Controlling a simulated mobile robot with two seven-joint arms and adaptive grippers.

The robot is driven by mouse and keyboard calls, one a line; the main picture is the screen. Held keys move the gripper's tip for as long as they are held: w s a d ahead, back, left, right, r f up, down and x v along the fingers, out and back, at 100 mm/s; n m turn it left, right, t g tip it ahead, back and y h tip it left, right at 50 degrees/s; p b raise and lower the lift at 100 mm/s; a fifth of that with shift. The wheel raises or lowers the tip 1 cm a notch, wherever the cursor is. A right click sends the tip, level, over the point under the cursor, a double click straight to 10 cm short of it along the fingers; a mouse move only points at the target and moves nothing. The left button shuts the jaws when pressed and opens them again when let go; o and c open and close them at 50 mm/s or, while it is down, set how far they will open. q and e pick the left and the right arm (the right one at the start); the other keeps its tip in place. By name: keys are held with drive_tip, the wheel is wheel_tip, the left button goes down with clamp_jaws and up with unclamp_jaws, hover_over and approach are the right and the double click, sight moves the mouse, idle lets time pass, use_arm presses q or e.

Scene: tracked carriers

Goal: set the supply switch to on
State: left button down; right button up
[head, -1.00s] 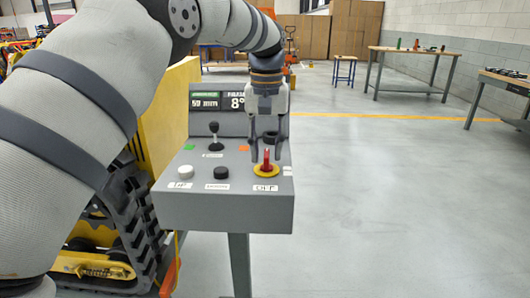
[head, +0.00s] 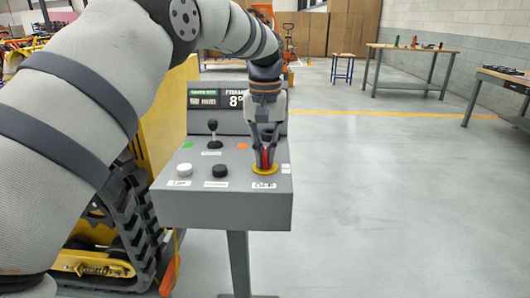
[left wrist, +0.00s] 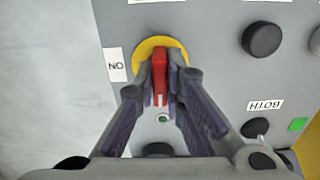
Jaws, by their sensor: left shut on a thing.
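The supply switch is a red handle (head: 265,158) on a round yellow plate (head: 264,169) at the right of a grey control panel (head: 245,206). It also shows in the left wrist view (left wrist: 160,70). A label in front of it reads OFF (head: 264,185). Another at its right side (head: 286,168) reads ON in the left wrist view (left wrist: 117,66). My left gripper (head: 266,152) has come down over the handle from above, its fingers shut on it, one on each side. My right gripper is not in view.
The panel also bears a black joystick (head: 212,128), a white button (head: 184,170), a black button (head: 220,171) and a display (head: 238,99). A yellow tracked carrier (head: 97,268) stands at the left. The floor to the right is clear, with workbenches (head: 412,53) farther back.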

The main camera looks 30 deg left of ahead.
use_arm(q)
drive_tip(key=m, duration=0.3)
drive_tip(key=shift+r+m, duration=0.15)
drive_tip(key=shift+m, duration=0.15)
drive_tip(key=m, duration=0.5)
drive_tip(key=shift+m+p, duration=0.3)
drive_tip(key=shift+p, duration=0.1)
drive_tip(key=m, duration=0.4)
drive_tip(key=shift+m, duration=2)
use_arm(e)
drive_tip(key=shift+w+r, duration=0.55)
use_arm(q)
drive_tip(key=c, duration=1.7)
unclamp_jaws()
